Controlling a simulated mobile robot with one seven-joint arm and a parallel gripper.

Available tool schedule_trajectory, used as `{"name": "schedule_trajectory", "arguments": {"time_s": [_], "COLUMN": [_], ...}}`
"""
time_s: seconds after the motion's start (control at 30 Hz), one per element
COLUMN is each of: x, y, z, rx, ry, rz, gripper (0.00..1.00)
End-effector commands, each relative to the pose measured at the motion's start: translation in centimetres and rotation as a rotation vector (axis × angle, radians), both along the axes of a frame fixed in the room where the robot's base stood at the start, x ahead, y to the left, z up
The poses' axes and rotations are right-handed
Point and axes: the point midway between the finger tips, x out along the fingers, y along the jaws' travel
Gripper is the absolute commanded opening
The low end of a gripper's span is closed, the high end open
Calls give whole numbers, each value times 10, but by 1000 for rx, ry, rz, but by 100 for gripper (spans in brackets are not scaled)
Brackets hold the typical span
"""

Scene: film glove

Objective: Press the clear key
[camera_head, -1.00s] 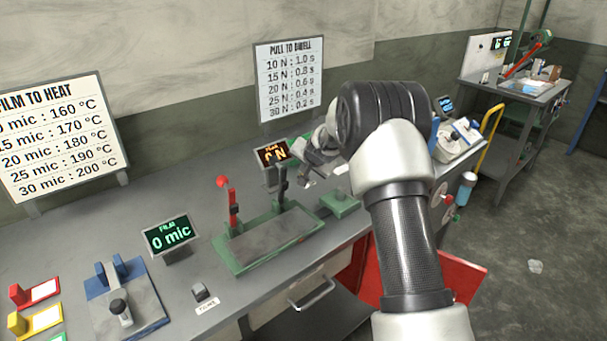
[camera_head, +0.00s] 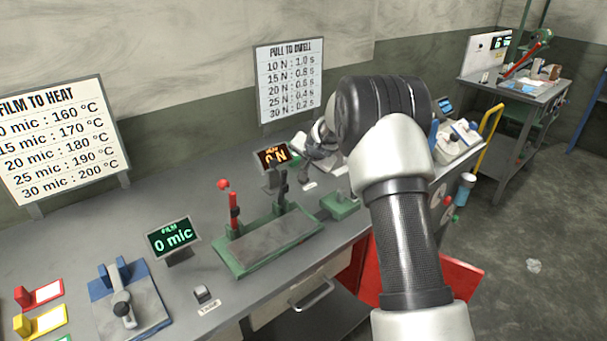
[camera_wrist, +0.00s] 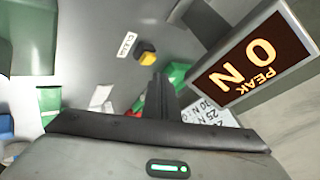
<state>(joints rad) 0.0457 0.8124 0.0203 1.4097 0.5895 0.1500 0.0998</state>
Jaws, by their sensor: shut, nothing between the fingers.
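The clear key is a small dark and yellow block (camera_wrist: 146,50) in the wrist view, beside a white label reading CLEAR (camera_wrist: 126,45). My gripper (camera_wrist: 159,80) is shut and empty. In the wrist view its fingertips are just below the key, with a small gap in the picture; I cannot tell the height between them. In the head view my gripper (camera_head: 322,148) is partly hidden behind my arm, above the bench beside the peak display. The peak display (camera_wrist: 249,66) reads 0 N; it also shows in the head view (camera_head: 272,157).
A green press (camera_head: 268,240) with a red-knobbed lever stands in front of the display. A small green block (camera_head: 340,206) is to its right. A film display (camera_head: 170,238) reads 0 mic. A pull-to-dwell sign (camera_head: 290,80) stands behind. The bench's front edge is clear.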

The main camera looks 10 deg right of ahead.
Motion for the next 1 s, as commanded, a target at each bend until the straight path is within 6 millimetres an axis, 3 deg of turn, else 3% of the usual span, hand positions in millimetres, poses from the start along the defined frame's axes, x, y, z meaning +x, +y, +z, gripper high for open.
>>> {"name": "schedule_trajectory", "arguments": {"time_s": [0.1, 0.37, 1.0], "x": [0, 0, 0], "y": [0, 0, 0], "z": [17, 40, 42], "rx": [-1, 0, 0], "ry": [-1, -1, -1], "rz": [1, 1, 1], "gripper": [0, 0, 0]}}
